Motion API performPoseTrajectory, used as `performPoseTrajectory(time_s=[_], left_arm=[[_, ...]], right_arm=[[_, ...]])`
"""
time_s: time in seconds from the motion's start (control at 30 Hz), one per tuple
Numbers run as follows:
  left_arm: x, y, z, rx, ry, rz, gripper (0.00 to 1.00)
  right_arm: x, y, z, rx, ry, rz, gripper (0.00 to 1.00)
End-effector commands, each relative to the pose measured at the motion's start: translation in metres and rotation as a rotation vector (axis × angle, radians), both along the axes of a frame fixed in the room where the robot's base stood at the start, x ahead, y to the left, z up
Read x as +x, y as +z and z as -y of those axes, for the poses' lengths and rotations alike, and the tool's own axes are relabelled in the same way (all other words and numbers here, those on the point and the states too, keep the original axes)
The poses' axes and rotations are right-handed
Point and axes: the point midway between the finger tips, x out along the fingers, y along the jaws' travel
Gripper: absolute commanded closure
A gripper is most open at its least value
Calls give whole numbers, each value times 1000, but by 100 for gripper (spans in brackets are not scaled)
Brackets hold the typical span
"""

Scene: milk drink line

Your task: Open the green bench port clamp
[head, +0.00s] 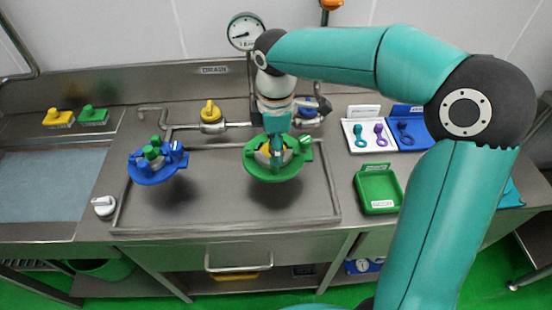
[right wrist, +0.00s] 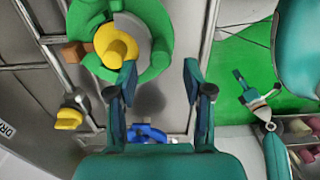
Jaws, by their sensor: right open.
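The green bench port clamp (head: 272,174) is a green ring around a port, with a light green handle at its right and yellow at its middle. It also shows at the upper left of the right wrist view (right wrist: 158,40), with a yellow knob and a brown block. My right gripper (head: 276,150) is over the clamp's middle in the head view. In the right wrist view my right gripper (right wrist: 160,88) has its fingers apart with nothing between them, and the clamp lies beyond them to the left. My left gripper (right wrist: 258,97) seems to show small at the right there.
A blue clamp (head: 152,176) with a green middle is to the left on the bench. A yellow-handled valve (head: 210,112) and a gauge (head: 245,32) are behind. A green tray (head: 378,189) is to the right.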

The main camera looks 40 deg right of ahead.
Motion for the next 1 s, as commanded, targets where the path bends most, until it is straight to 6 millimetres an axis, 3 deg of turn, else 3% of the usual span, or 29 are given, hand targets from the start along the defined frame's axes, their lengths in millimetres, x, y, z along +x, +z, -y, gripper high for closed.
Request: performPoseTrajectory(time_s=[0.1, 0.3, 0.67, 1.0], left_arm=[[0, 0, 0, 0, 0, 0, 60], [0, 0, 0, 0, 0, 0, 60], [0, 0, 0, 0, 0, 0, 60], [0, 0, 0, 0, 0, 0, 60]], right_arm=[[-1, -22, 0, 0, 1, -4, 49], [0, -41, 0, 1, -1, -1, 49], [0, -46, 0, 0, -1, 0, 49], [0, -46, 0, 1, -1, 1, 100]])
